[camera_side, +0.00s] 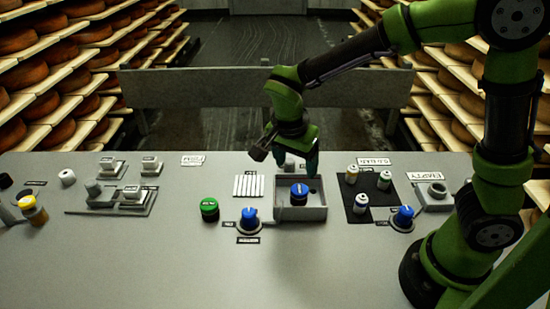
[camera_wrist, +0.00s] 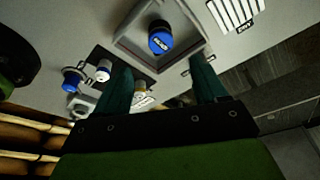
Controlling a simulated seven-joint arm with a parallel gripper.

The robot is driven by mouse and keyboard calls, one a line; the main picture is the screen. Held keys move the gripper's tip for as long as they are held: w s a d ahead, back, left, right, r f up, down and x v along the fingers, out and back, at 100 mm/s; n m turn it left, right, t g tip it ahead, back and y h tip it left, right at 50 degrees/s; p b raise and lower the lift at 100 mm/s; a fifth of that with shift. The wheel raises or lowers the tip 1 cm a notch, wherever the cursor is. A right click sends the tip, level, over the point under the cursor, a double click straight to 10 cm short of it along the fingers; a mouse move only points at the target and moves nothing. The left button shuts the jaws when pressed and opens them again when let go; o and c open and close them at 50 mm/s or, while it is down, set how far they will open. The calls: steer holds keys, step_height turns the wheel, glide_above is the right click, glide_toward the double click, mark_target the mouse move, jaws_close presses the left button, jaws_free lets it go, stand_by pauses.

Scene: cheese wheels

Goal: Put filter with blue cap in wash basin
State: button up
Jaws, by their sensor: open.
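A filter with a blue cap (camera_side: 299,192) stands upright inside a grey, open-topped square basin (camera_side: 302,214) near the middle of the table. My gripper (camera_side: 302,165) is above and behind the basin in the side view. In the wrist view my gripper (camera_wrist: 163,68) has its two teal fingers spread wide, with nothing between them. The blue-capped filter lies just beyond the fingertips.
A green-capped piece (camera_side: 209,208) and a blue knob (camera_side: 249,216) stand left of the basin. To its right, several small vials stand on a black mat (camera_side: 350,186), with another blue knob (camera_side: 403,215) beside it. The front of the table is clear.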

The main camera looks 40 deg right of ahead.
steer(key=s+d+r+n+t+y, duration=0.3)
steer(key=s+r+n+t+y, duration=0.2)
steer(key=s+r+n, duration=0.6)
steer(key=shift+s+d+r+n+t, duration=0.15)
steer(key=shift+s+n+t, duration=0.2)
steer(key=shift+t, duration=0.45)
